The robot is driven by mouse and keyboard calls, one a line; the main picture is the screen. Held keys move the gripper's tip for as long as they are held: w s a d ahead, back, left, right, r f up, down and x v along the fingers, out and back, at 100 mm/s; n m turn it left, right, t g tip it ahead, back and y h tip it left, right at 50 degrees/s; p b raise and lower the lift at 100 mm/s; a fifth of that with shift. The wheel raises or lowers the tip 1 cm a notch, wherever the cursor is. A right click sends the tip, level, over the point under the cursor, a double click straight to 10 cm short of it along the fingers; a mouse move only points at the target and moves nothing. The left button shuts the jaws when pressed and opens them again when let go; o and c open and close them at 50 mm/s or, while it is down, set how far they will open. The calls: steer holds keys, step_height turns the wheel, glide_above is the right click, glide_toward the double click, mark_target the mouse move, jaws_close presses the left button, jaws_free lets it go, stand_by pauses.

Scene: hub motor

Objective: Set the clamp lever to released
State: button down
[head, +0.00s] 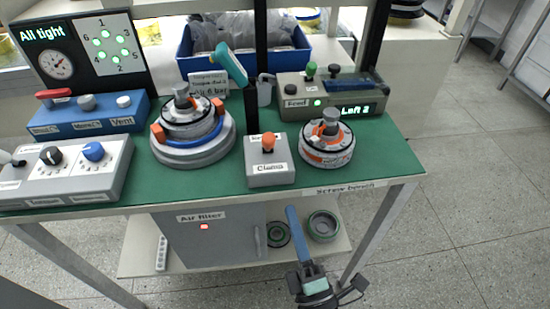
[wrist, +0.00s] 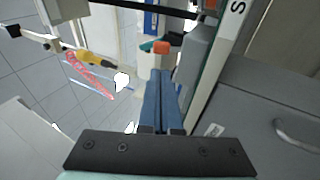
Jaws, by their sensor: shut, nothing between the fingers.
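The clamp lever (head: 268,141) has an orange knob. It stands up from a light grey box (head: 270,176) labelled "Clamp" near the front edge of the green bench top. The head view does not clearly show which way it leans. My gripper (head: 291,210) is in front of and below the bench edge, apart from the lever, with its long blue fingers together and empty. The closed fingers also show in the wrist view (wrist: 158,74). An orange knob-like piece appears just beyond their tips there; I cannot tell for certain that it is the clamp lever.
A round hub (head: 326,150) stands right of the clamp box, and a larger motor on a round base (head: 192,153) stands left. A black post (head: 251,112) rises behind the box. Below are an air filter cabinet (head: 212,240) and a shelf with rings (head: 323,225). The floor at right is clear.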

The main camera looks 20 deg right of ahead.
mark_target(270, 147)
steer(key=p+x, duration=0.1)
steer(key=x, duration=1)
steer(key=shift+w+r+p, duration=0.2)
steer(key=shift+w+p, duration=0.15)
steer(key=shift+p, duration=0.05)
steer(key=shift+r+p, duration=0.15)
steer(key=shift+p, duration=0.2)
